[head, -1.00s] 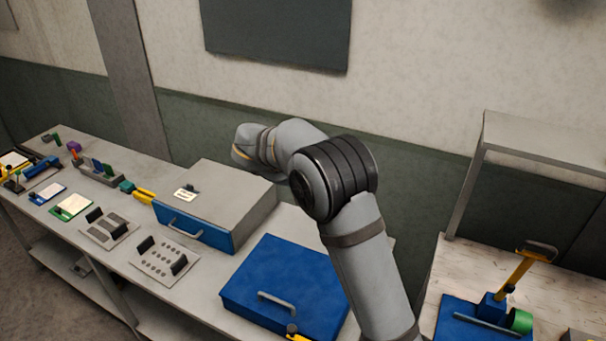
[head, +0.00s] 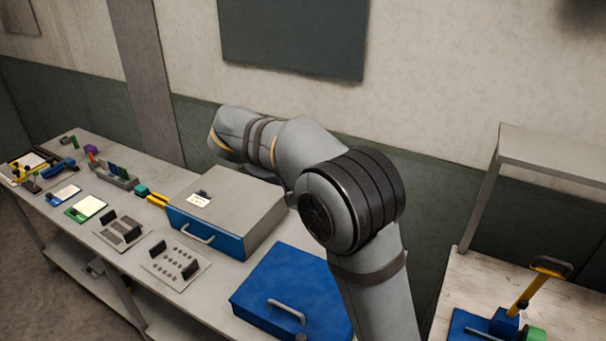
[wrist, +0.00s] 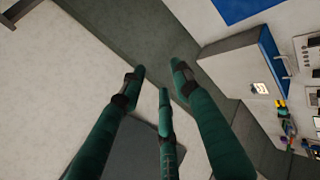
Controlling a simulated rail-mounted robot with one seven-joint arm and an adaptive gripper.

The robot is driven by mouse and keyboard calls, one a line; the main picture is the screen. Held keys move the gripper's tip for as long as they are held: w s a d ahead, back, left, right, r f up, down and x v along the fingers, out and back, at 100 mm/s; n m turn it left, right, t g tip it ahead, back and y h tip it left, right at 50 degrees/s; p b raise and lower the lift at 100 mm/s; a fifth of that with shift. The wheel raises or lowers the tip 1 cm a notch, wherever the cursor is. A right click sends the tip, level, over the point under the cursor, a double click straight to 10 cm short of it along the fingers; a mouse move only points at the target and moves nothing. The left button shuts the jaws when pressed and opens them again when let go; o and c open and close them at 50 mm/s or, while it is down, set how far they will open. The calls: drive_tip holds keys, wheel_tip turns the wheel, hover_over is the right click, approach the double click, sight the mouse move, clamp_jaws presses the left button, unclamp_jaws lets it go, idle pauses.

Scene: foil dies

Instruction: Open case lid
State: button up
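Two cases stand on the long bench. A grey-topped case (head: 240,205) has a blue front with a pale handle and a small white label on top. A flat blue case (head: 300,285) with a pale handle on its top is nearer to me, partly behind my arm. Both look closed. The grey-topped case also shows at the upper right of the wrist view (wrist: 233,68), with part of a blue surface (wrist: 235,8) above it. My gripper (wrist: 158,78) has its dark green fingers spread and empty, apart from both cases. In the head view my arm hides it.
Small trays, two grey plates with black uprights (head: 176,264) and coloured tools fill the bench's left part. A wooden table (head: 465,285) with a yellow-handled blue device (head: 510,322) and a grey shelf (head: 560,155) stand at the right. The wall is behind the bench.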

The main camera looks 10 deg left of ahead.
drive_tip(key=x, duration=1.1)
drive_tip(key=shift+f, duration=0.3)
drive_tip(key=shift+w+d, duration=0.1)
